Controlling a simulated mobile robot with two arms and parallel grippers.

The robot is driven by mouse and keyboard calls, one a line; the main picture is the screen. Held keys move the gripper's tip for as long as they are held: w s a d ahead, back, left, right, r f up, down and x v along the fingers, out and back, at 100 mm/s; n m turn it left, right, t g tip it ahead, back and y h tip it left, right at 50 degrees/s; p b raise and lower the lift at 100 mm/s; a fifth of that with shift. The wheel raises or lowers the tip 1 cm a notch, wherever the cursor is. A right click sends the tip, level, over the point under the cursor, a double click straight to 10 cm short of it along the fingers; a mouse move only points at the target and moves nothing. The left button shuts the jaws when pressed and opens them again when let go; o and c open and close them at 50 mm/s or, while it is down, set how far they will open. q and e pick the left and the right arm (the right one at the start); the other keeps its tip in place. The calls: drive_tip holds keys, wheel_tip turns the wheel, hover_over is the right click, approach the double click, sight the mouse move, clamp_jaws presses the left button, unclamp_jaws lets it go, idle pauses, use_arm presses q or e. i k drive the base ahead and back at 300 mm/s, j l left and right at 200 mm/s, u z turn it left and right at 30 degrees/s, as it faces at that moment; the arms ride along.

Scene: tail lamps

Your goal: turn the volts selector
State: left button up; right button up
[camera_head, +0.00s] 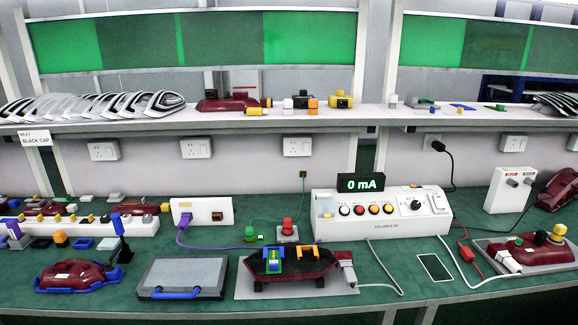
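A white test box (380,222) stands on the green bench right of centre, with a dark display (360,184) above it reading "0 mA" in green. A black round selector knob (415,205) sits on the right part of its front. Small marks surround the knob, but they are too small to read, so I cannot tell its setting. A row of several round buttons (366,210), red and orange among them, lies left of the knob. Neither of my grippers is in view, and nothing covers the knob.
In front of the box, a dark red lamp (290,265) sits on a grey plate with green, blue and orange parts on it. White cables (385,268) cross the bench front. Another red lamp (530,250) stands at right. A shelf (240,121) runs above.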

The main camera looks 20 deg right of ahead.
sight(415, 205)
drive_tip(key=z, duration=1.3)
